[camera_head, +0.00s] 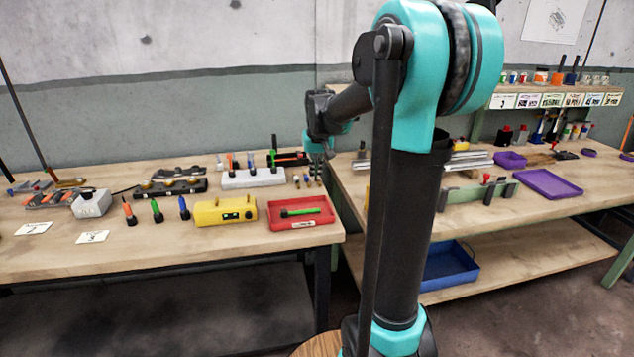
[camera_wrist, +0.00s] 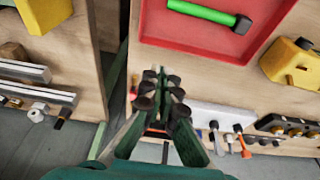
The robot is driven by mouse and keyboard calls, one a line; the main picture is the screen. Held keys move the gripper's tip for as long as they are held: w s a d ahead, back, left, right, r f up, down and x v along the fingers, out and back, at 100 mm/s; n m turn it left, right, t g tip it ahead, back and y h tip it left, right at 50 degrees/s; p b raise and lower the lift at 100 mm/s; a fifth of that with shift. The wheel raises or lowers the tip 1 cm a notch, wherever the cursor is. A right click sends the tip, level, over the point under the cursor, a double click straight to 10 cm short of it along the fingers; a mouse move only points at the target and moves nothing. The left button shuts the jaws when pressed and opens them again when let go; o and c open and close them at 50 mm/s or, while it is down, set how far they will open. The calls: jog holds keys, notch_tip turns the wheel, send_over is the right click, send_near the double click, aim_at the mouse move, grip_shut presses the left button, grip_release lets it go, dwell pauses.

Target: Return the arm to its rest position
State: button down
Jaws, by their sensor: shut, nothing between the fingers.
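My arm, teal and dark grey, rises in the middle of the head view and reaches back to the tables. My gripper (camera_head: 318,168) hangs pointing down near the back right corner of the left table (camera_head: 150,255), by the gap between the tables. In the wrist view my gripper (camera_wrist: 163,88) is shut, its dark fingertips close together with nothing between them. A red tray (camera_head: 277,222) holding a green-handled tool (camera_head: 301,212) lies in front of it. A white block (camera_head: 240,180) with upright tools stands to its left. Small upright pieces stand close around the fingers.
A yellow box (camera_head: 226,212), a black holder (camera_head: 172,189) and upright coloured tools are further left. The right table (camera_head: 480,225) has metal bars (camera_wrist: 38,90), a green fixture (camera_head: 470,195) and a purple tray (camera_head: 548,183). A blue bin (camera_head: 450,268) sits on its lower shelf.

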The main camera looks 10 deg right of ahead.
jog(key=s+f, duration=0.5)
jog(key=s, duration=0.4)
jog(key=s+f, duration=0.5)
jog(key=s, duration=0.5)
jog(key=s+f+t, duration=0.1)
jog(key=s+f, duration=0.5)
jog(key=s, duration=0.3)
jog(key=shift+s+d, duration=0.25)
jog(key=shift+s, duration=0.15)
jog(key=c, duration=2.2)
grip_release()
jog(key=shift+r, duration=0.1)
